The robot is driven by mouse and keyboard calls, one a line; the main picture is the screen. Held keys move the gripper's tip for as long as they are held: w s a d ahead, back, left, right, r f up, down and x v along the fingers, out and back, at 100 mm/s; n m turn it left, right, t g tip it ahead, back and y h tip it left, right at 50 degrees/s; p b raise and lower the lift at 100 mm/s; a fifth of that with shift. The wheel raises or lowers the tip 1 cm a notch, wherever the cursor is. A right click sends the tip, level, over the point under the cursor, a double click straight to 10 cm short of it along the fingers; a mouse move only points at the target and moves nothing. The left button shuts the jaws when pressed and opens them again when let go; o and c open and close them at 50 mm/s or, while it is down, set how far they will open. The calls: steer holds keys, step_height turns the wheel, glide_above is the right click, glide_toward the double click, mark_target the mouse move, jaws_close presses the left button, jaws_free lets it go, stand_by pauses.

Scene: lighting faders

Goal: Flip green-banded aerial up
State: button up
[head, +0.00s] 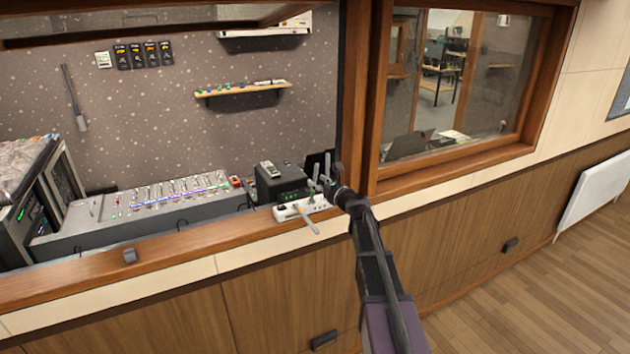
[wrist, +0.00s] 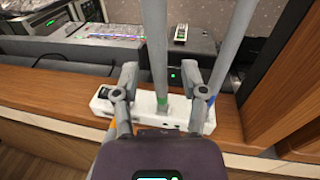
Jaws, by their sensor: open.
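A white box (wrist: 104,101) with several grey aerials stands on the wooden ledge; it also shows in the head view (head: 288,212). The green-banded aerial (wrist: 156,50) rises from the middle of the box and looks upright, its green band (wrist: 163,106) low at its base. My gripper (wrist: 161,75) is open, with one finger on each side of this aerial and visible gaps between. In the head view my gripper (head: 332,184) is at the box's right end. A blue-banded aerial (wrist: 235,45) stands to the right, leaning right in the wrist view.
Another aerial (head: 307,219) lies folded toward the front of the box. An orange piece (wrist: 112,130) shows beside my left finger. A black box (head: 280,183) stands behind, and a fader desk (head: 150,205) is to the left. A wooden window post (head: 357,100) is close on the right.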

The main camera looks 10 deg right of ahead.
steer(key=shift+x, duration=0.85)
jaws_close()
steer(key=shift+d+r, duration=0.1)
